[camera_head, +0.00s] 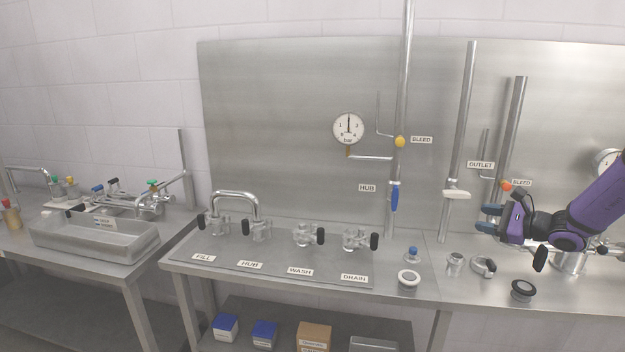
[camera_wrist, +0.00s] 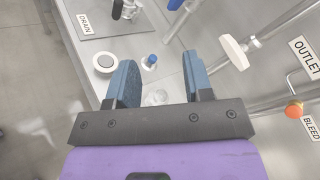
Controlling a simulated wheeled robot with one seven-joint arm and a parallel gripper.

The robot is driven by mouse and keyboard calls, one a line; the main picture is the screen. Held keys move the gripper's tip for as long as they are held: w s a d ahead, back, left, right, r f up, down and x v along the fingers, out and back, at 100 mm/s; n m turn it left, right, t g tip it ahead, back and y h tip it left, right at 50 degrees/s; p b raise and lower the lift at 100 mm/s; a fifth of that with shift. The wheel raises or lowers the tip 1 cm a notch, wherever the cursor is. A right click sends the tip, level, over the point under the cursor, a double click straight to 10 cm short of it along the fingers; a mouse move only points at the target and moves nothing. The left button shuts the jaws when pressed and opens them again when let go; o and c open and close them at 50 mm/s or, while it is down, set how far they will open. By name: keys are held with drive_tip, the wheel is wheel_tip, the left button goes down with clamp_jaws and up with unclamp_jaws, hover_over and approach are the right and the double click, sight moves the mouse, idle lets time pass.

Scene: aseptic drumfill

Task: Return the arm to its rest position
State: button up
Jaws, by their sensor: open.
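My gripper (camera_head: 487,218) is at the right in the head view, at the end of my purple arm. It is above the steel bench and in front of the back panel. Its blue fingers point left. In the wrist view my gripper (camera_wrist: 156,80) is open, with nothing held between the two blue fingers. Below and beyond the fingers are a small blue-topped fitting (camera_wrist: 150,61) and a round white-rimmed disc (camera_wrist: 105,63) on the bench. Part of the bench behind my arm is hidden.
A white-handled valve (camera_head: 456,194) and an orange bleed knob (camera_head: 506,186) on upright pipes are close to my gripper. A clamp ring (camera_head: 484,266) and a dark-topped disc (camera_head: 522,290) lie on the bench below. Labelled valves stand on a mat (camera_head: 225,266) further left.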

drive_tip(key=s+a+r+n+g+h, duration=0.1)
drive_tip(key=s+a+r+n+g, duration=0.3)
drive_tip(key=s+a+r+n, duration=0.35)
drive_tip(key=s+a+r+n+g+h, duration=0.1)
drive_tip(key=s+a+r+n+g, duration=0.3)
drive_tip(key=s+a, duration=0.55)
drive_tip(key=s+r+n+h, duration=0.3)
drive_tip(key=s+n+h, duration=0.1)
drive_tip(key=s, duration=0.6)
drive_tip(key=s+a+r+n+t+h, duration=0.1)
drive_tip(key=s+r+n+h, duration=0.2)
drive_tip(key=s, duration=0.8)
drive_tip(key=shift+s+a+n+h, duration=0.2)
drive_tip(key=shift+n+h, duration=0.2)
drive_tip(key=shift+n, duration=0.85)
drive_tip(key=shift+d, duration=0.1)
